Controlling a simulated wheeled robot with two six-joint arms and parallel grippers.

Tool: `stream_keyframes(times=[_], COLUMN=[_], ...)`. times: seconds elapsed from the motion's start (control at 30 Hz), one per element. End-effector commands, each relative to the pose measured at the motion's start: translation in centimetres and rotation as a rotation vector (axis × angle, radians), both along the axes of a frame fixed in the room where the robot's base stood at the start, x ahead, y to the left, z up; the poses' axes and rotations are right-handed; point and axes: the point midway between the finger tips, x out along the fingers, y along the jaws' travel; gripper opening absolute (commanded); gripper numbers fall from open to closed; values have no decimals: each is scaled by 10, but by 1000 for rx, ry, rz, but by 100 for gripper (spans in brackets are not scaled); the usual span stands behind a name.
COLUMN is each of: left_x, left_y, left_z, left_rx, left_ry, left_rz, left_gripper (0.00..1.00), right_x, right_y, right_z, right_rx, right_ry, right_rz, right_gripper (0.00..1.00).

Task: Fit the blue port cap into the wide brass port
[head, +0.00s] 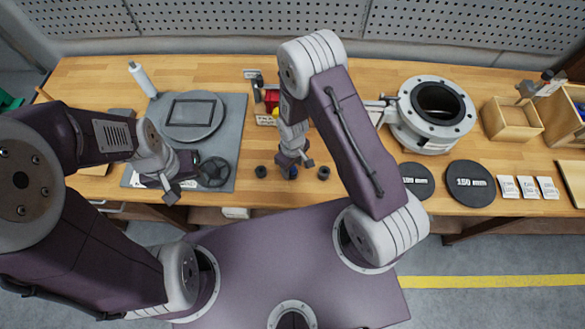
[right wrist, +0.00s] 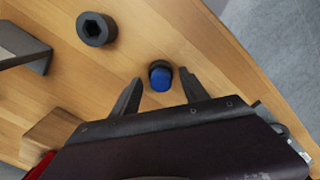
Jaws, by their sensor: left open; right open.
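The blue port cap (right wrist: 161,80) stands on the wooden bench in the right wrist view, with a dark part beside the blue. My right gripper (right wrist: 159,82) is open, its two fingertips on either side of the cap with gaps. In the head view the right gripper (head: 293,163) is low near the bench's front edge, and a bit of the blue cap (head: 292,173) shows below it. My left gripper (head: 170,188) is open and empty over the grey mat. I cannot make out the wide brass port; my right arm covers part of the bench.
Black round pieces stand left (head: 260,171) and right (head: 323,173) of the cap. A red part (head: 271,97) is behind the right gripper. A large flanged ring (head: 437,106), black discs (head: 470,181) and a wooden box (head: 512,121) are at right. The grey mat (head: 232,120) is at left.

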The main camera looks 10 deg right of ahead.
Motion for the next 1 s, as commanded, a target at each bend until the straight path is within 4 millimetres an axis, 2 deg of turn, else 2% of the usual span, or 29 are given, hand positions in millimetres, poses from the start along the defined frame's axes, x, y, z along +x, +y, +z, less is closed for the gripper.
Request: stream_keyframes(times=[0.03, 0.2, 0.23, 0.57, 0.67, 0.83, 1.0], left_x=[0, 0, 0, 0, 0, 0, 0], left_y=[0, 0, 0, 0, 0, 0, 0], left_z=[0, 0, 0, 4, 14, 44, 63], left_rx=[0, 0, 0, 0, 0, 0, 0], left_ry=[0, 0, 0, 0, 0, 0, 0], left_rz=[0, 0, 0, 0, 0, 0, 0], left_gripper=[52, 52, 52, 52, 52, 52, 52], right_x=[0, 0, 0, 0, 0, 0, -40], right_y=[0, 0, 0, 0, 0, 0, -10], right_z=[0, 0, 0, 5, 17, 53, 72], right_rx=[0, -1, -1, -1, 0, 0, -2], right_ry=[0, 1, 1, 1, 0, 0, 6], right_rz=[0, 0, 0, 0, 0, 0, 0], right_gripper=[53, 5, 0, 0, 0, 0, 0])
